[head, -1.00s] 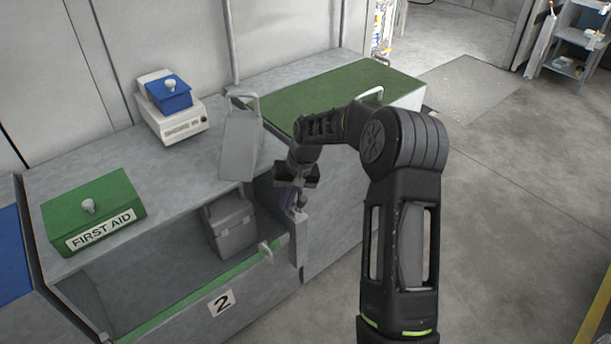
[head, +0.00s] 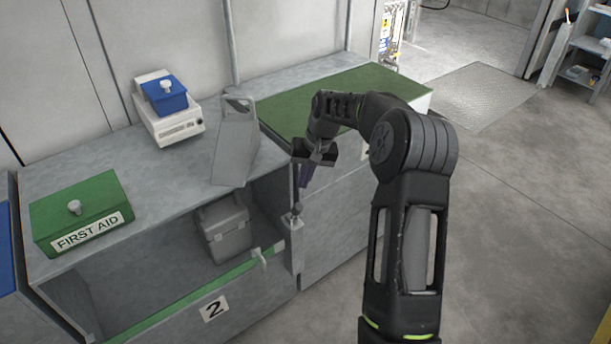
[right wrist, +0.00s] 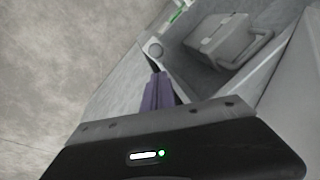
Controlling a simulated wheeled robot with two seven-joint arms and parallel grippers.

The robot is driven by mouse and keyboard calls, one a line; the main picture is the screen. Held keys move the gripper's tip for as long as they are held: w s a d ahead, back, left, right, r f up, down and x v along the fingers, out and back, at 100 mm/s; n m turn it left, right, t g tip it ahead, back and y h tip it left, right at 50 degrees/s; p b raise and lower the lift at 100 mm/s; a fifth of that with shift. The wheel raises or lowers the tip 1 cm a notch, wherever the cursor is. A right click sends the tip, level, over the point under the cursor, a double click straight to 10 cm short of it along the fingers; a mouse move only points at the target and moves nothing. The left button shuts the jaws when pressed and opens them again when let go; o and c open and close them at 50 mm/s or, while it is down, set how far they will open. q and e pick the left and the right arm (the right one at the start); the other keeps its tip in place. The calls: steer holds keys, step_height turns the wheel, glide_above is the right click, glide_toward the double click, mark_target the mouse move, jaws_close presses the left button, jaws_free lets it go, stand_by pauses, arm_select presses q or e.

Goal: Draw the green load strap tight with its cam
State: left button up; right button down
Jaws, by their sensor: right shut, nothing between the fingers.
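The green strap (head: 190,300) runs along the front edge of the open bay marked 2. A pale grey hook-like piece (head: 260,258) sits on it near its right end. The fingers show in the right wrist view (right wrist: 157,88). My left gripper is not in view.
A grey case (head: 225,232) with a handle sits inside the bay. On the bench top are a green first aid box (head: 82,212), a white device with a blue box (head: 168,105) and a leaning grey panel (head: 235,150). Floor to the right is clear.

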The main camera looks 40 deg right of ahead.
mark_target(295, 212)
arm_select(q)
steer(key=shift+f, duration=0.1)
arm_select(e)
steer(key=x, duration=0.6)
steer(key=shift+f, duration=0.3)
steer(key=shift+w, duration=0.1)
arm_select(q)
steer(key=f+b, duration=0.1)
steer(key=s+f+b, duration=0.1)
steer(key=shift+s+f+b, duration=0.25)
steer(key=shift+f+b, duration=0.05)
steer(key=shift+b, duration=0.1)
arm_select(e)
steer(key=shift+s+a+f+t, duration=0.15)
steer(key=shift+s+t, duration=0.15)
steer(key=shift+s, duration=0.25)
steer(key=shift+s+f+t, duration=0.15)
steer(key=shift+s+t, duration=0.15)
steer(key=shift+s, duration=0.25)
steer(key=shift+s, duration=0.1)
